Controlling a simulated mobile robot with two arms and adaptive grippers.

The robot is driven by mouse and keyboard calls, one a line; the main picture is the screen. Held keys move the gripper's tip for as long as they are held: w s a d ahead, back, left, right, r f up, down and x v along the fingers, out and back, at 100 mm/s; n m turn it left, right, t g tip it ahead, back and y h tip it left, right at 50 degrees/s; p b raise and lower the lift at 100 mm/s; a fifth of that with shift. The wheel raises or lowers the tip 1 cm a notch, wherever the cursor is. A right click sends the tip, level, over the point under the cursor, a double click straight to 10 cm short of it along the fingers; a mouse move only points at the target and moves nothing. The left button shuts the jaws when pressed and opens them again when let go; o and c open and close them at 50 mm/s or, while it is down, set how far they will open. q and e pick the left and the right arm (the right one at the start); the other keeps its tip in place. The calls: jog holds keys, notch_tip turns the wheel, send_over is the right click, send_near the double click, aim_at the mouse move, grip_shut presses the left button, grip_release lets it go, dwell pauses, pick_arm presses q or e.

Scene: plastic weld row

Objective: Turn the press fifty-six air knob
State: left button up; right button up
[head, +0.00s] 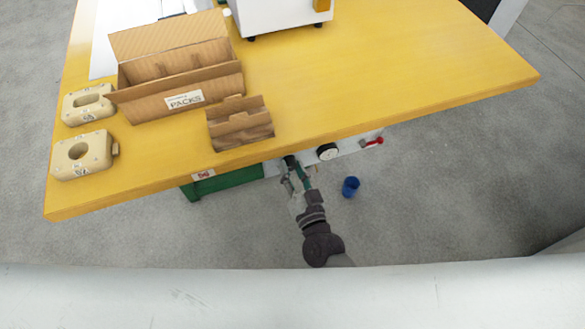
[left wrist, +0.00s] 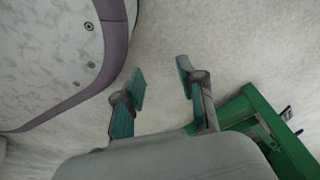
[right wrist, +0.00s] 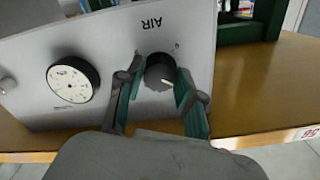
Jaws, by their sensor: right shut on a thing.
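The air knob (right wrist: 157,76) is a dark round knob with a light pointer mark. It sits on a grey panel (right wrist: 110,40) under the word AIR, which reads upside down in the right wrist view. My right gripper (right wrist: 160,70) is shut on the knob, one finger on each side. In the head view my right gripper (head: 297,176) reaches the panel under the table's front edge, and the knob is mostly hidden there. My left gripper (left wrist: 160,82) is open and empty above the grey floor.
A white gauge (right wrist: 73,80) is beside the knob. A red-handled valve (head: 373,142) is farther right. A number 56 label (head: 203,174) is on the edge of the yellow table (head: 400,75). Cardboard boxes (head: 180,85) stand on top. A blue cup (head: 350,187) is below, near my right arm.

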jog(key=shift+m, duration=2.3)
jog(key=m+b, duration=0.1)
jog(key=m, duration=0.2)
jog(key=shift+f+m, duration=0.1)
jog(key=shift+m, duration=0.6)
pick_arm(q)
jog(key=shift+w+d+r+b, duration=0.2)
jog(key=shift+w+r, duration=0.7)
jog(key=shift+r, duration=0.1)
jog(key=shift+w+d+r+b, duration=0.15)
jog(key=shift+w+r, duration=0.7)
jog(key=shift+r, duration=0.15)
pick_arm(e)
jog(key=shift+m, duration=1.6)
pick_arm(q)
jog(key=shift+w+r, duration=0.15)
